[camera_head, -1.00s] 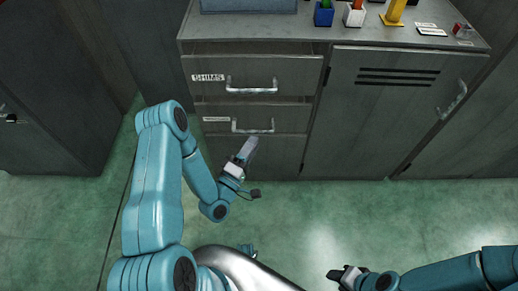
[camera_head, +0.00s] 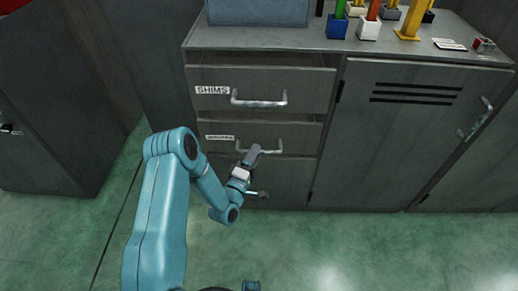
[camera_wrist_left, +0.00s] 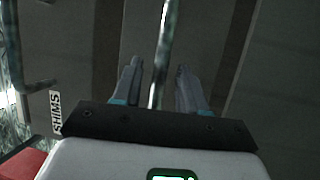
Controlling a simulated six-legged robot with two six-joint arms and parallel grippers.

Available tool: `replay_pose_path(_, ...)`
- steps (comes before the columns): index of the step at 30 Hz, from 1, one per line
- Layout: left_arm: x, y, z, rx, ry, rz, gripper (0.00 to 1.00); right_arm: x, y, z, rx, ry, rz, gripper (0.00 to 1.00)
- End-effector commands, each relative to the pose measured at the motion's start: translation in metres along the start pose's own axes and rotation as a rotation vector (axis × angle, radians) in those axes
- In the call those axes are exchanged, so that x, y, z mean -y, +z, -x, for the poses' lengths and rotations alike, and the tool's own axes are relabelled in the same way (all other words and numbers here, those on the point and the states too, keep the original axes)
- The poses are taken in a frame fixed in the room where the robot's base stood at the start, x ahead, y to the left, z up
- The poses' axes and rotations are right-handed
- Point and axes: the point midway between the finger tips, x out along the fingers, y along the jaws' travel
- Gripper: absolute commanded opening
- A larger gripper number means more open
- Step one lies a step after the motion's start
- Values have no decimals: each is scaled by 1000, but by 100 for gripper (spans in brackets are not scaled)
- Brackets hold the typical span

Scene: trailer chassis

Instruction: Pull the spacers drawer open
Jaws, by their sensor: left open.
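The spacers drawer (camera_head: 225,147) is the second drawer down in the grey cabinet, with a small, blurred white label. Its metal bar handle (camera_head: 271,150) is partly covered by my left gripper (camera_head: 252,152). In the left wrist view the same handle (camera_wrist_left: 163,45) runs upright between the two fingers of my left gripper (camera_wrist_left: 158,85). The fingers are open, one on each side of the bar, with gaps showing. My right gripper is out of view.
The shims drawer (camera_head: 310,88), with its handle (camera_head: 259,100), is just above. A cabinet door (camera_head: 405,140) is to the right. Small colored holders, including a blue one (camera_head: 337,26), and a blue-grey box (camera_head: 258,12) stand on top. Green floor is clear in front.

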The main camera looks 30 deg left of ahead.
Motion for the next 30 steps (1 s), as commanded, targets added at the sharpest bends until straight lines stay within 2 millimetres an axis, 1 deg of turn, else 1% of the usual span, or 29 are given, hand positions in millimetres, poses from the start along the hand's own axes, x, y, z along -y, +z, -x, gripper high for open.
replay_pose_path(1,0,1,-9,2,4,-2,42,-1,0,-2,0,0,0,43)
replay_pose_path(3,1,2,-19,1,2,-1,42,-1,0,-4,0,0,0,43)
replay_pose_path(6,0,1,-30,1,1,-1,42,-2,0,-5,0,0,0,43)
replay_pose_path(10,0,1,-36,0,0,0,42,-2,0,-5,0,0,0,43)
replay_pose_path(17,0,1,-37,0,-1,0,42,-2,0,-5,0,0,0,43)
replay_pose_path(18,0,1,-37,0,-1,0,36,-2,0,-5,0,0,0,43)
replay_pose_path(20,0,1,-37,0,-1,0,16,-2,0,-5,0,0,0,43)
replay_pose_path(21,0,1,-37,0,-1,0,3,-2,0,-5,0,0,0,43)
replay_pose_path(22,0,1,-37,0,-1,0,0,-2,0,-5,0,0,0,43)
replay_pose_path(30,0,-1,-36,0,-1,0,0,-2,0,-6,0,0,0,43)
